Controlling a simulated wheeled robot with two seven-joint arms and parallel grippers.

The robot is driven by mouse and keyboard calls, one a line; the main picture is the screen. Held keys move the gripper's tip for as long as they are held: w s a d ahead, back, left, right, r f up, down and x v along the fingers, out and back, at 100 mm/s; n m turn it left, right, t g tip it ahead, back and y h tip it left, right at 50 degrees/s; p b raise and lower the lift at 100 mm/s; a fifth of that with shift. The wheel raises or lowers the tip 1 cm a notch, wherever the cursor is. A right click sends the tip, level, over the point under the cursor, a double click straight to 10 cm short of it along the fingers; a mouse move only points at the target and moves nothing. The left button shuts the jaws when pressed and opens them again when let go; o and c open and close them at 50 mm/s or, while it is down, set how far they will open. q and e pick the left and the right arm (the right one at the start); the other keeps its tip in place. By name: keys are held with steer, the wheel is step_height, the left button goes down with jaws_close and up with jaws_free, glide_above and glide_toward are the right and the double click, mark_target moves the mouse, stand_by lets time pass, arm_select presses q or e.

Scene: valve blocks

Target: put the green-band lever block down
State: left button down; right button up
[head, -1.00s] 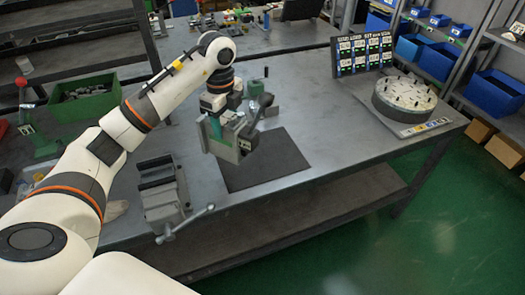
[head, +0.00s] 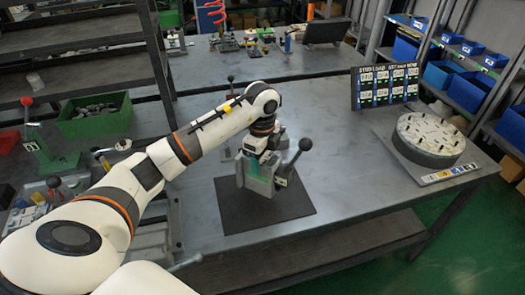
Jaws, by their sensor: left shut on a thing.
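The lever block (head: 258,184) is a grey block with a green part and a lever ending in a black ball knob (head: 305,144). My left gripper (head: 257,160) points down from above and is shut on the block, hiding its top. The block looks about upright over the dark mat (head: 290,207). Its base is at or just above the mat; I cannot tell whether it touches. My right gripper is not in view.
A grey vise (head: 152,238) is partly hidden behind my left arm. A round dial-like fixture (head: 432,158) and a label board (head: 364,101) stand at the right. A green bin (head: 95,125) is at the left. Bare bench lies between mat and round fixture.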

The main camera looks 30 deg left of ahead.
arm_select(q)
steer(key=shift+w+f, duration=0.15)
steer(key=shift+f, duration=0.15)
step_height(320, 180, down, 3)
steer(key=shift+r+p, duration=0.15)
steer(key=shift+p, duration=0.2)
steer(key=shift+f, duration=0.2)
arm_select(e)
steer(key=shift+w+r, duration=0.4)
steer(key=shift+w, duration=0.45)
arm_select(q)
steer(key=c, duration=1)
jaws_free()
steer(key=shift+f, duration=0.3)
steer(key=o, duration=0.5)
steer(key=shift+r, duration=0.1)
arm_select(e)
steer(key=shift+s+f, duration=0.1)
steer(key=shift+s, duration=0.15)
